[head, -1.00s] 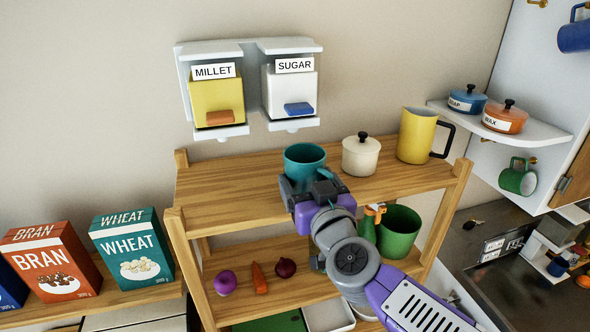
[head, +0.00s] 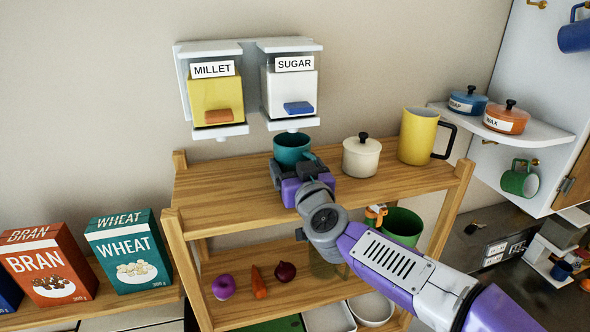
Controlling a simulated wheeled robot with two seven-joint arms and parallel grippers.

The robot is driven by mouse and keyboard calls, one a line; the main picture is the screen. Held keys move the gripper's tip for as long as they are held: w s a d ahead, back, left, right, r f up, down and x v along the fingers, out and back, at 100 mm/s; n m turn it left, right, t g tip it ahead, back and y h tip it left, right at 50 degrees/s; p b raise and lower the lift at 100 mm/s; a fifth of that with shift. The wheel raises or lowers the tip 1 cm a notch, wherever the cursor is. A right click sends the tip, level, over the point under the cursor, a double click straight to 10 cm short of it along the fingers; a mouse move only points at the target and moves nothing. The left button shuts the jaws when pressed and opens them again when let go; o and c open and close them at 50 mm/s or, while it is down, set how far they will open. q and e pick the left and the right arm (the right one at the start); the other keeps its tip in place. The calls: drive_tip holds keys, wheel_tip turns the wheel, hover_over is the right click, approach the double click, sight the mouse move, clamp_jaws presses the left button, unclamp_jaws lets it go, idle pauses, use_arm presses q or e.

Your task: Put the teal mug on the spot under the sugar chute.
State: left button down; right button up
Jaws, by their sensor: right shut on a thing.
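The teal mug (head: 291,148) is upright at the back of the top wooden shelf (head: 225,190), below the sugar dispenser (head: 290,90). My right gripper (head: 292,168) is shut on the mug from the front and hides its lower part. I cannot tell whether the mug's base touches the shelf. The sugar dispenser has a blue lever (head: 299,108) and a small chute (head: 292,127) just above the mug. My left gripper is not in view.
A yellow millet dispenser (head: 215,92) hangs left of the sugar one. A cream lidded pot (head: 361,157) and a yellow pitcher (head: 417,136) stand to the right on the shelf. The shelf's left part is clear. Vegetables (head: 259,282) lie on the lower shelf.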

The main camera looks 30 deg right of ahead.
idle(0.3)
drive_tip(key=shift+f, duration=0.15)
drive_tip(key=o, duration=1.3)
drive_tip(key=shift+s+r, duration=0.1)
drive_tip(key=shift+r, duration=0.1)
drive_tip(key=p+v, duration=0.1)
drive_tip(key=v, duration=1)
drive_tip(key=shift+s+a, duration=0.2)
drive_tip(key=shift+s, duration=0.2)
drive_tip(key=shift+f, duration=0.1)
